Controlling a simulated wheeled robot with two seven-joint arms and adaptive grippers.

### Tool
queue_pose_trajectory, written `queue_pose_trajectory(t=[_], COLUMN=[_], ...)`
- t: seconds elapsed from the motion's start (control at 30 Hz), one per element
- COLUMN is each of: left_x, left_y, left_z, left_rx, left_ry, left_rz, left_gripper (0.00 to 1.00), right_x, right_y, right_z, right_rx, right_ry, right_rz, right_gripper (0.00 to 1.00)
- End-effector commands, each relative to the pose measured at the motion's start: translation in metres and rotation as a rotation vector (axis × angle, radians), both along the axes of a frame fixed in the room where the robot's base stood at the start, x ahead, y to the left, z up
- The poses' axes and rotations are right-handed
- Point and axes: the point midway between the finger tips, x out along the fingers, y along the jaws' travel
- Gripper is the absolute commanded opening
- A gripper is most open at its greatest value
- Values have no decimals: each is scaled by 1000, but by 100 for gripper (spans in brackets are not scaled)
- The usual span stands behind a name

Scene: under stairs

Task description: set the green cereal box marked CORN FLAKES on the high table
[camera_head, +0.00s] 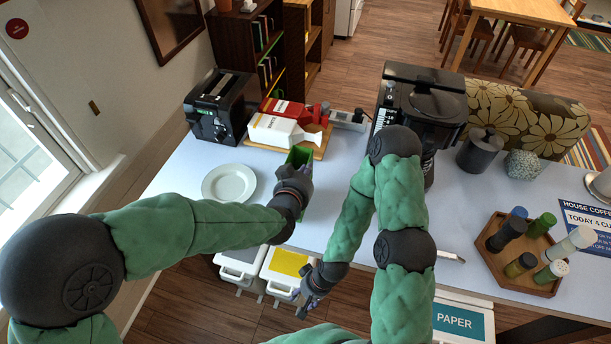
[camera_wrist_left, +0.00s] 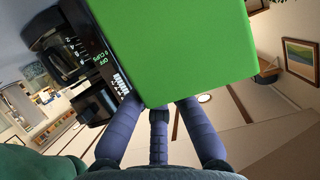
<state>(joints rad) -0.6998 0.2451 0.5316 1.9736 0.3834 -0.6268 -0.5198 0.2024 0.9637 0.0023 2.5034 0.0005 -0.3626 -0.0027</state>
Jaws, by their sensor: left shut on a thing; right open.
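My left gripper (camera_head: 299,177) is shut on a green box (camera_wrist_left: 185,50), seen end-on as a small green patch in the head view (camera_head: 300,157). In the left wrist view its plain green face fills the top middle, with the fingers against its lower edge. No lettering shows on that face. The box is over the pale table (camera_head: 330,190); whether it touches the top I cannot tell. My right gripper (camera_head: 310,298) is open and empty, low in front of the table's near edge.
A white plate (camera_head: 229,183) lies left of my left gripper. A black coffee maker (camera_head: 425,100) and a tray of shakers (camera_head: 545,285) stand to the right.

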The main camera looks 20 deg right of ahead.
Motion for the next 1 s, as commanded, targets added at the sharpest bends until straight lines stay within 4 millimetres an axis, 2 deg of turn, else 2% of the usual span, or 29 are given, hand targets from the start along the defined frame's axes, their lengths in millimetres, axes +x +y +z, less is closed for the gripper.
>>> queue_pose_trajectory(t=[0.03,0.1,0.47,0.5,0.57,1.0], left_x=[0,0,0,0,0,0], left_y=[0,0,0,0,0,0], left_z=[-11,-16,-18,-18,-18,-13], left_rx=[3,1,-1,-1,0,-1], left_ry=[1,1,-1,-1,0,-1], left_rz=[-1,0,0,-1,-1,-1], left_gripper=[0,0,0,12,28,30], right_x=[0,0,0,0,0,0], right_y=[0,0,0,0,0,0], right_z=[-4,-5,-8,-7,-7,-3], right_rx=[0,0,0,0,0,0], right_ry=[0,0,0,0,0,0], right_rz=[0,0,0,0,0,0], right_gripper=[54,54,54,54,54,54])
